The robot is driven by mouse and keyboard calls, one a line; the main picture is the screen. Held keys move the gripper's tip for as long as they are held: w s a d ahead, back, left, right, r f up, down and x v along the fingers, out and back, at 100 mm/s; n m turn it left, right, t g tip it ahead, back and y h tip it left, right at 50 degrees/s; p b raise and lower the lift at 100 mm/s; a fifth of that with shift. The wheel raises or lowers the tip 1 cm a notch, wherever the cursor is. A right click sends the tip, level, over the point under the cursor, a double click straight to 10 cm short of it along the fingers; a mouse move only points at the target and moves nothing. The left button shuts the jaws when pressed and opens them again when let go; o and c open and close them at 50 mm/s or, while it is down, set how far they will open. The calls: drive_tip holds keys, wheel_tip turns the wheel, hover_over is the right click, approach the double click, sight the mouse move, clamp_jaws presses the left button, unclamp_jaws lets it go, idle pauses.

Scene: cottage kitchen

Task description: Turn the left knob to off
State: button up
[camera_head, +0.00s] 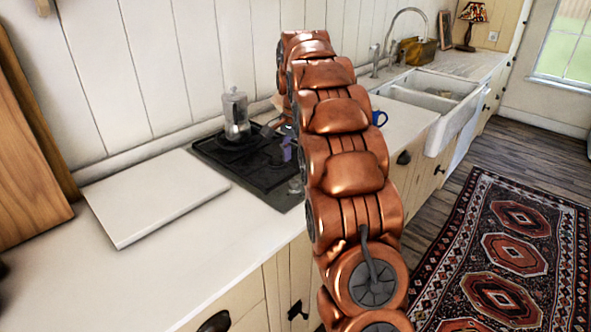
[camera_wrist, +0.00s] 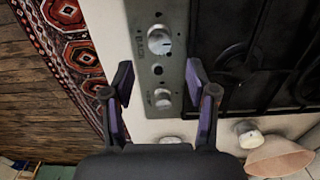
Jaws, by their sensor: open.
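In the wrist view a metal control panel (camera_wrist: 146,18) runs along the edge of the black hob (camera_wrist: 235,60). It bears two pale round knobs. The upper knob (camera_wrist: 159,41), which seems to be the left one seen from the hob's front, has a dark mark toward the right of the picture. The lower knob (camera_wrist: 162,98) lies between the fingers of my gripper (camera_wrist: 160,82), in the picture. My gripper is open and empty; I cannot tell whether it touches the panel.
A metal pot (camera_head: 236,115) stands on the hob. A white board (camera_head: 155,195) lies on the counter to the left. A blue mug (camera_head: 379,118) stands right of my arm, before the white sink (camera_head: 440,103). A patterned rug (camera_head: 510,255) covers the floor.

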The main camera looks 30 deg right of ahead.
sight(296, 180)
drive_tip(key=shift+r, duration=2.8)
